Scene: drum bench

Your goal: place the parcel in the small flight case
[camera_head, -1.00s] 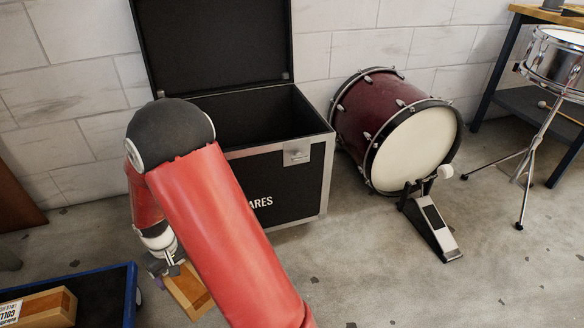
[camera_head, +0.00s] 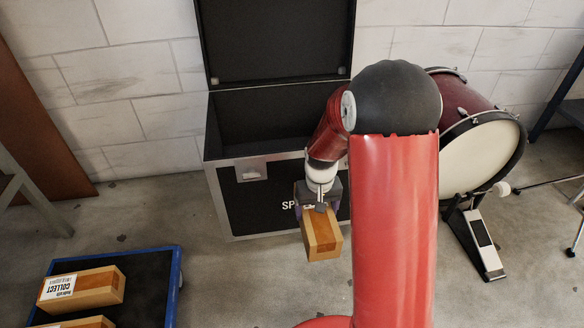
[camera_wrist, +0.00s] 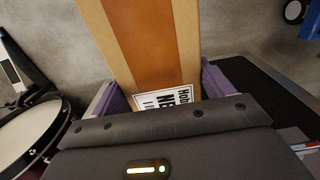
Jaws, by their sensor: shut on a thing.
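The wrist view also shows the parcel (camera_wrist: 150,45) between the purple finger pads of my gripper (camera_wrist: 160,92). The small flight case (camera_head: 250,199) is black with metal edges and stands against the wall. Its lid (camera_head: 278,40) is up, and its dark inside looks empty where visible. My arm hides its right part.
A blue-edged trolley (camera_head: 172,283) at the lower left carries other boxes, one a labelled box (camera_head: 100,287). A dark red bass drum (camera_head: 468,100) with a pedal (camera_head: 482,243) stands right of the case. The floor between trolley and case is clear.

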